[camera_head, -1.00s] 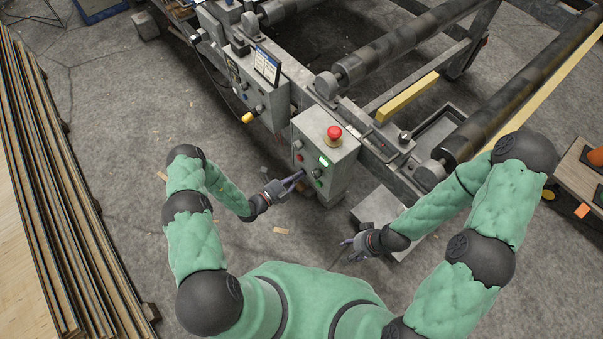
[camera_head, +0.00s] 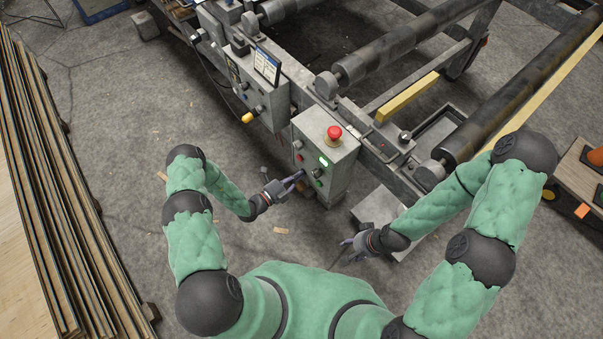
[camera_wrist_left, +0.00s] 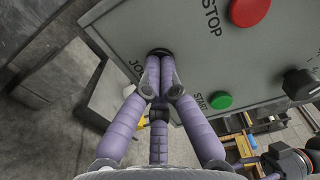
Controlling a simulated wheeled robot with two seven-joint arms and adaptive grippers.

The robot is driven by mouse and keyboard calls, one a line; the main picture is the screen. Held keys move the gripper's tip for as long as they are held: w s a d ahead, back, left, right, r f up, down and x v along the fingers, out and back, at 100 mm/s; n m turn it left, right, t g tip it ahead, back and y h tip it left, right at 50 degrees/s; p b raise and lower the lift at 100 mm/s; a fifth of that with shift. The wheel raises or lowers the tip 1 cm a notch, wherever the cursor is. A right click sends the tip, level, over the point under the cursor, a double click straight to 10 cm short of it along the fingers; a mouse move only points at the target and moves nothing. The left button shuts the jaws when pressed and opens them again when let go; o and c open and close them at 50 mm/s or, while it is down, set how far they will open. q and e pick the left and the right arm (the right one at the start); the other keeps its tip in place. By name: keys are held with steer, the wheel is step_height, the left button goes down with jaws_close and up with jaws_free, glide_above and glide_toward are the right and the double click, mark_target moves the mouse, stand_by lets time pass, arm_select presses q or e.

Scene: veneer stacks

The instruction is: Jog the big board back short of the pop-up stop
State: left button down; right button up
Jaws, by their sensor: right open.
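My left gripper (camera_head: 298,178) is at the front of the grey control box (camera_head: 325,160). In the left wrist view its purple fingertips (camera_wrist_left: 160,62) are drawn together on the dark round button marked JOG, which they largely cover. The red STOP button (camera_wrist_left: 250,10) and green START button (camera_wrist_left: 220,100) are uncovered. My right gripper (camera_head: 348,243) is open and empty, low beside the frame. A yellow bar (camera_head: 408,97) lies between the rollers; I cannot tell whether it is the pop-up stop. No big board is clearly recognisable on the rollers.
A red mushroom button (camera_head: 334,133) tops the control box. Dark rollers (camera_head: 395,45) span the grey conveyor frame. A long pale yellow strip (camera_head: 560,72) runs beyond the near roller. Stacked veneer sheets (camera_head: 50,190) stand at the left. Grey floor is open between stack and frame.

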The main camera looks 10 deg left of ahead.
arm_select(q)
steer(key=v, duration=0.7)
stand_by(0.3)
stand_by(0.4)
